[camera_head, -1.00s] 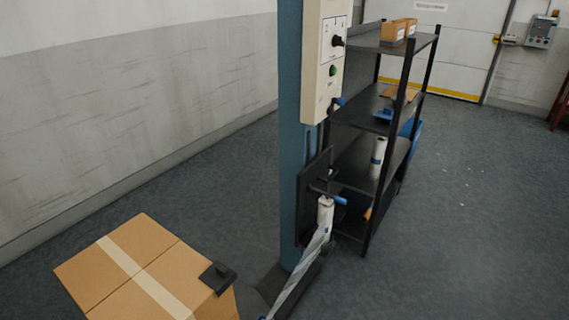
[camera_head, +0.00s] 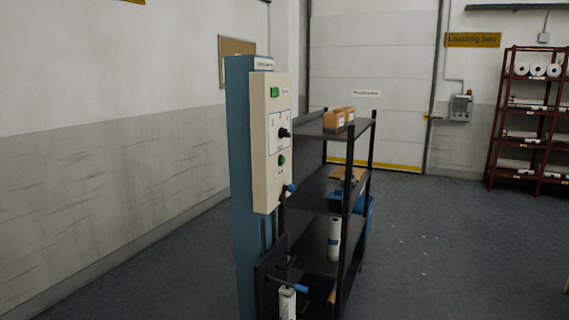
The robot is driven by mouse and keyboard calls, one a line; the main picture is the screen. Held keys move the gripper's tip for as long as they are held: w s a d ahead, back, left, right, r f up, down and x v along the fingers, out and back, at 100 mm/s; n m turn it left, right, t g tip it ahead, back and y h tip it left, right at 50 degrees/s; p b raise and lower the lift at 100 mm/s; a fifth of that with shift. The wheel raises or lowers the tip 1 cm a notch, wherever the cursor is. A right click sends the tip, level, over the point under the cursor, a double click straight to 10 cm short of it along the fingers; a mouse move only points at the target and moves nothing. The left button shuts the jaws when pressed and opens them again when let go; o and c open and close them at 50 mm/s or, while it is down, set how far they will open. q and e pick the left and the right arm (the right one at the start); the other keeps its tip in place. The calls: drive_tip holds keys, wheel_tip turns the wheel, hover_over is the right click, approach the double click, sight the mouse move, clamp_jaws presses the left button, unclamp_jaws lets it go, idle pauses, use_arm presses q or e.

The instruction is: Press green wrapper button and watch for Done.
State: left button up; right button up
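The wrapper's beige control panel (camera_head: 271,140) is mounted on a teal column (camera_head: 242,180) left of centre. A round green button (camera_head: 282,160) sits on the panel below a black knob (camera_head: 284,133). A green rectangular indicator (camera_head: 275,92) is near the panel's top; its small label is too blurred to read. A blue-handled lever (camera_head: 290,188) sticks out at the panel's lower edge. A white film roll (camera_head: 287,301) shows low on the wrapper, cut by the bottom edge. Neither of my grippers is in view.
A black shelf rack (camera_head: 345,135) stands right behind the wrapper, holding small cardboard boxes (camera_head: 334,119) and a white roll (camera_head: 334,238). A red rack (camera_head: 520,130) with rolls is at the far right.

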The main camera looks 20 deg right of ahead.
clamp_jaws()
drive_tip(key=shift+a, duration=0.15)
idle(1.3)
